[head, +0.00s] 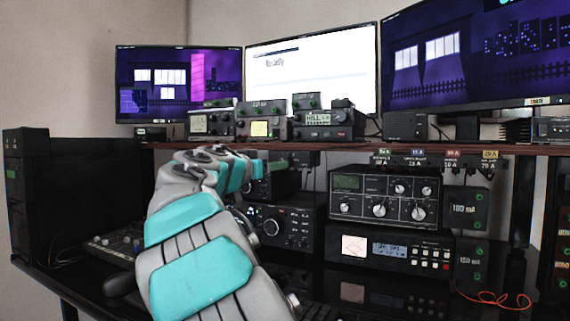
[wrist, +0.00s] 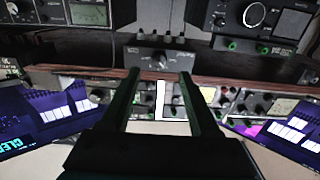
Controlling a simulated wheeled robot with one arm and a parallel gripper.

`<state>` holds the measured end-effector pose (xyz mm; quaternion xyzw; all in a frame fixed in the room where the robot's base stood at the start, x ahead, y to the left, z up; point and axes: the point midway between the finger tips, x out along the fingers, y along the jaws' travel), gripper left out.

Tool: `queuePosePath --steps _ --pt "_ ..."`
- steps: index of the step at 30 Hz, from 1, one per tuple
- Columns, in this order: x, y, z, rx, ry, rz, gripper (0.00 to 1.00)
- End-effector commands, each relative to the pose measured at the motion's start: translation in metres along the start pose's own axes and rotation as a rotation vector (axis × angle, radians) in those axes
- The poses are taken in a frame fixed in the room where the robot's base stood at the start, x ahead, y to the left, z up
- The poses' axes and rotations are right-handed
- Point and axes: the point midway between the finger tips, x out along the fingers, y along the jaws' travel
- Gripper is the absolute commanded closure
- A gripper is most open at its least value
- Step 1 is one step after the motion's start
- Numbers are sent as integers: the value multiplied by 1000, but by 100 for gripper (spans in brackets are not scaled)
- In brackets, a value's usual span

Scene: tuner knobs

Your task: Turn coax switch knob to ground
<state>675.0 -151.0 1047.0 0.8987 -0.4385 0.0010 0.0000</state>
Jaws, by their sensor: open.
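In the wrist view, a small grey box with one dark round knob (wrist: 160,58) is at the upper middle, against a wooden shelf edge; I take it to be the coax switch (wrist: 135,56). Its lettering is too small to read, so I cannot tell which position the knob points to. My gripper (wrist: 160,74) is open, with its two dark fingers apart and nothing between them. In the picture the fingertips lie just below the knob, one to each side; contact is not visible.
A wooden shelf (head: 345,147) carries small radios, with three monitors behind. Below it stand a grey tuner with several knobs (head: 384,196), a radio with a display (head: 389,252) and a black radio (head: 287,226). A black case (head: 75,195) stands at the left.

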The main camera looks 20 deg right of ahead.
Motion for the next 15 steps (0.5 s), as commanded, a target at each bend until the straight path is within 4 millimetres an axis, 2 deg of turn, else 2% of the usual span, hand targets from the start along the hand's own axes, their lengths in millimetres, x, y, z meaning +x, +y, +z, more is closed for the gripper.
queuePosePath --steps 3,9,15 --pt "20 0 0 -1 -4 0 38" --pt "48 -1 -1 0 -1 -2 38" --pt "61 0 0 -1 -1 0 38"
